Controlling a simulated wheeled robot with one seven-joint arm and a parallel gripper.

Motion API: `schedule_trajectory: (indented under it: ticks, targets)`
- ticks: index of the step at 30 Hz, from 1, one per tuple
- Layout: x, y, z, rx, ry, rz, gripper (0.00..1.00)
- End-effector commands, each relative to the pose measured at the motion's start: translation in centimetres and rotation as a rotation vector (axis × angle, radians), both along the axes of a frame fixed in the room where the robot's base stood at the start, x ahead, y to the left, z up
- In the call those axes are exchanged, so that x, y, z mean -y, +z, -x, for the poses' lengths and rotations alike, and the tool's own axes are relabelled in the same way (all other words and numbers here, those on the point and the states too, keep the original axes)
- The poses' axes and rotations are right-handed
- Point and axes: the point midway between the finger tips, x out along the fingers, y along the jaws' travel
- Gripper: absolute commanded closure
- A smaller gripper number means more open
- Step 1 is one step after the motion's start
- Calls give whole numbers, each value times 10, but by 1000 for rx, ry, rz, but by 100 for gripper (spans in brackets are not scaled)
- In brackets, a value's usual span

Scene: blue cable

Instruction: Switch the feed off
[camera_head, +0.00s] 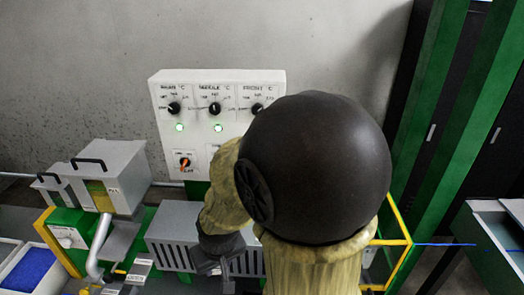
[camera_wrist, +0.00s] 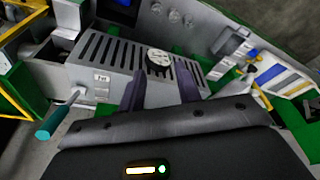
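A white control panel (camera_head: 235,100) on the back wall has three dials on top, two lit green lights and an orange-handled switch (camera_head: 184,163) at lower left; its label is too small to read surely. My gripper (camera_head: 222,262) is low in front of the vented grey box, partly hidden by my arm. In the wrist view my gripper (camera_wrist: 162,88) has its two dark fingers apart, with nothing seen between them. A round pale dial (camera_wrist: 158,60) shows just beyond the fingertips.
Grey hoppers (camera_head: 112,175) stand at left, beside a bin of blue pellets (camera_head: 30,270). The vented box (camera_head: 165,242) lies below the panel. A yellow frame (camera_head: 400,215) stands at right, where a thin blue cable runs. A teal-handled lever (camera_wrist: 45,128) is at left in the wrist view.

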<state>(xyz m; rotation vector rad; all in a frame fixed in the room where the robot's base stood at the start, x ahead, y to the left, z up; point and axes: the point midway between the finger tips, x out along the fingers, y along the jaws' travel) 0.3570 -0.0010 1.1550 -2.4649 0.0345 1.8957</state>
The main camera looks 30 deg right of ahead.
Motion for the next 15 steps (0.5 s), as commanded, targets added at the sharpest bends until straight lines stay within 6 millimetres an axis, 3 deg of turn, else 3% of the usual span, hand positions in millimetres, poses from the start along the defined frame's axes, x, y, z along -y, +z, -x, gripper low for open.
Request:
schedule_trajectory:
  ticks: [1,8,11,15]
  targets:
    - [-1,25,-3,7,-8,-3,66]
    - [5,57,-28,74,-91,-20,66]
    - [13,58,-49,135,-169,-27,66]
    - [29,43,-76,234,-286,-20,66]
